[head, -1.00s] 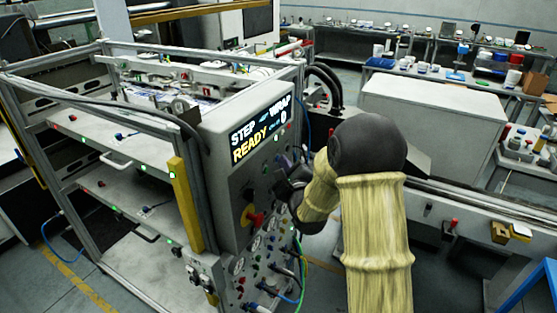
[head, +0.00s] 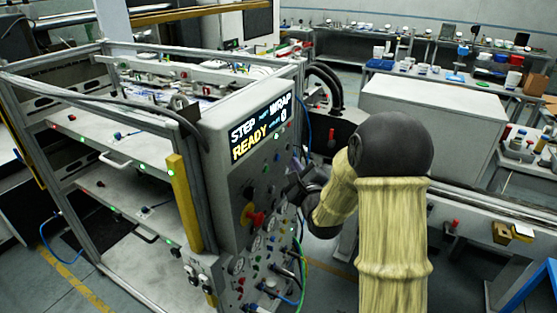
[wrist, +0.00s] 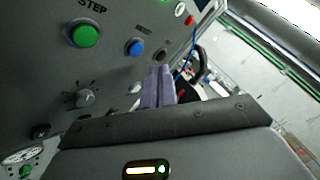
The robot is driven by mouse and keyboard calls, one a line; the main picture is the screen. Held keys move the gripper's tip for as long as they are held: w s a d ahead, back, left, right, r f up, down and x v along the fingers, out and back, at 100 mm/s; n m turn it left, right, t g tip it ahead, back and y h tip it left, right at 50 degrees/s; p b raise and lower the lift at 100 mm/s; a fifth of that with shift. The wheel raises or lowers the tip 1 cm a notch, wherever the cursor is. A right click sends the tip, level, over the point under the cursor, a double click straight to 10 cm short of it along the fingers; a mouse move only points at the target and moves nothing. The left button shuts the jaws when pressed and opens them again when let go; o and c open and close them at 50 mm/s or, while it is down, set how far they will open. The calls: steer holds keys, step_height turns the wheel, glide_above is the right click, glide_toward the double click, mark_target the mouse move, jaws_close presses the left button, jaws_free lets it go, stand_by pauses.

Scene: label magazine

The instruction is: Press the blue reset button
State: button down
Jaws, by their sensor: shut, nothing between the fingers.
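The blue reset button (wrist: 135,47) shows in the wrist view on the grey control panel (wrist: 45,75), to the right of a larger green button (wrist: 85,34) marked STEP. My gripper (wrist: 158,72) is shut and empty. Its fingertips appear below and a little right of the blue button in that view, and the button is not covered. I cannot tell the exact gap to the panel. In the head view my gripper (head: 294,176) is beside the panel's right face, and I cannot make out the blue button there for certain.
The display (head: 261,127) reads STEP, WRAP, READY and 0. A red knob on yellow (head: 253,216), a black selector knob (wrist: 85,97), gauges and hoses crowd the panel. A white cabinet (head: 430,110) stands behind my arm.

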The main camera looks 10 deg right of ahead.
steer(key=shift+s+d, duration=0.85)
steer(key=shift+d, duration=0.3)
steer(key=s+f+n+g+h, duration=0.1)
steer(key=s+f+n+g, duration=0.2)
steer(key=s+n+g, duration=0.2)
steer(key=s+f+n+g, duration=0.4)
steer(key=s+n+g, duration=0.1)
steer(key=s+n, duration=0.6)
steer(key=s+f+n+g+h, duration=0.1)
steer(key=s+f+n+g, duration=0.3)
steer(key=s, duration=0.7)
steer(key=a+n+g, duration=0.1)
steer(key=n+g, duration=0.1)
steer(key=n, duration=0.2)
steer(key=shift+s+n+h, duration=0.3)
